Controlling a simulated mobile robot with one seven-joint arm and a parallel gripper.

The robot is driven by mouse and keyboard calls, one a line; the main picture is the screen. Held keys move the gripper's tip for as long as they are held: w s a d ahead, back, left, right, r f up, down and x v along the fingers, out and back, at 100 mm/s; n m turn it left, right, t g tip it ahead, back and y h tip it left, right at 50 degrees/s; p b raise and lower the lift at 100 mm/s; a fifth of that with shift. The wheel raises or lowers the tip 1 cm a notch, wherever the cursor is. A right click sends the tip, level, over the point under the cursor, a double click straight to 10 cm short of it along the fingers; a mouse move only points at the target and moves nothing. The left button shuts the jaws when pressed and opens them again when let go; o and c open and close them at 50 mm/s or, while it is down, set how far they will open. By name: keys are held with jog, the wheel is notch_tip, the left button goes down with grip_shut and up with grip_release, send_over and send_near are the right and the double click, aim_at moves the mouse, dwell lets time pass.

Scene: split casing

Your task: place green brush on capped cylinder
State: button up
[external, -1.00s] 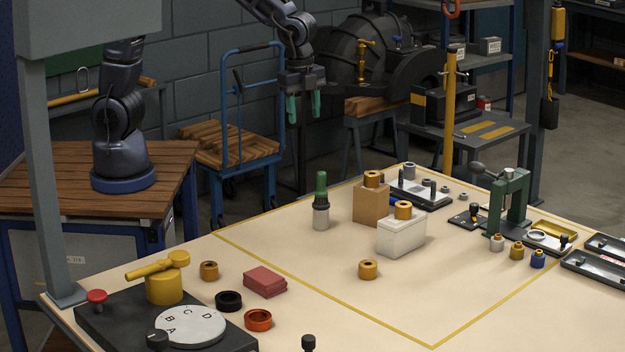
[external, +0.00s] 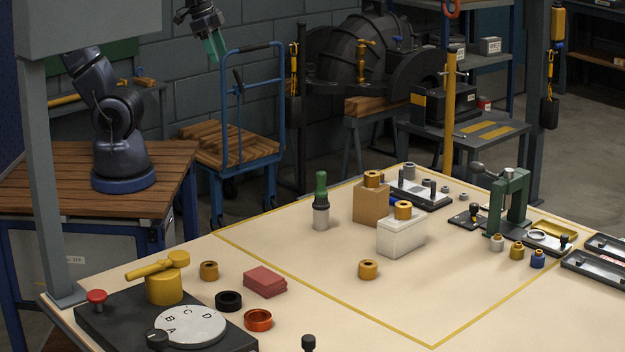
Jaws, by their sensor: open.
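A green-handled piece (external: 320,186), which looks like the brush, stands upright with a dark collar below its handle. It sits on top of a pale grey cylinder (external: 320,220) on the table, inside the yellow outline; the exact contact between them is too small to tell. My gripper (external: 216,47) is high at the upper left, well apart from them, tilted downward, with green fingertips. It is open and holds nothing visible.
A tan block (external: 370,206) and a white box (external: 401,236), each topped by a brass ring, stand right of the cylinder. A loose brass ring (external: 368,269) and red blocks (external: 265,281) lie nearer. A green press (external: 508,204) stands at right.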

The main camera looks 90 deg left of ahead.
jog(key=s+a+n, duration=0.1)
jog(key=s+n, duration=0.1)
jog(key=s, duration=0.3)
jog(key=shift+s+a+f+t, duration=0.15)
jog(key=shift+s+a+t, duration=0.15)
jog(key=shift+s+t, duration=0.1)
dwell(0.9)
